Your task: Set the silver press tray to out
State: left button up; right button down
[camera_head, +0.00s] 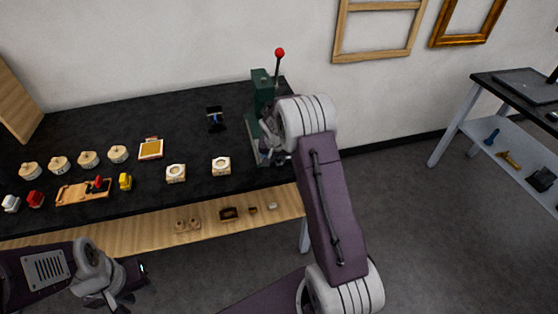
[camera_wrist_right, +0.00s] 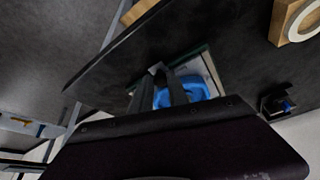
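The green press (camera_head: 262,92) with its red-knobbed lever stands at the right end of the black bench. My right arm covers much of its lower front. In the right wrist view a pale, silvery plate with a dark green edge (camera_wrist_right: 212,72), apparently the press tray, carries a blue piece (camera_wrist_right: 194,88). My right gripper (camera_head: 274,156) is low at the press front, partly hidden by its own arm. Its dark fingers (camera_wrist_right: 163,82) overlap the blue piece and plate in the wrist view; contact is unclear. My left gripper (camera_head: 128,280) hangs before the bench, away from the press.
Round wooden pieces (camera_head: 88,159), square pale blocks (camera_head: 221,166), a wooden board (camera_head: 82,192), a yellow-topped frame (camera_head: 151,149) and a small black stand (camera_head: 215,119) occupy the bench (camera_head: 190,150). A lower wooden shelf (camera_head: 150,225) holds small parts. Another table (camera_head: 515,90) stands right, across open floor.

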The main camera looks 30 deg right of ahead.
jog(key=shift+s, duration=0.25)
jog(key=shift+w+f, duration=0.1)
jog(key=shift+f, duration=0.05)
jog(key=c, duration=1.5)
grip_release()
jog(key=shift+o, duration=1.2)
jog(key=shift+w+d, duration=0.1)
jog(key=shift+d, duration=0.05)
jog(key=shift+r, duration=0.3)
jog(key=v, duration=0.8)
jog(key=shift+r, duration=0.1)
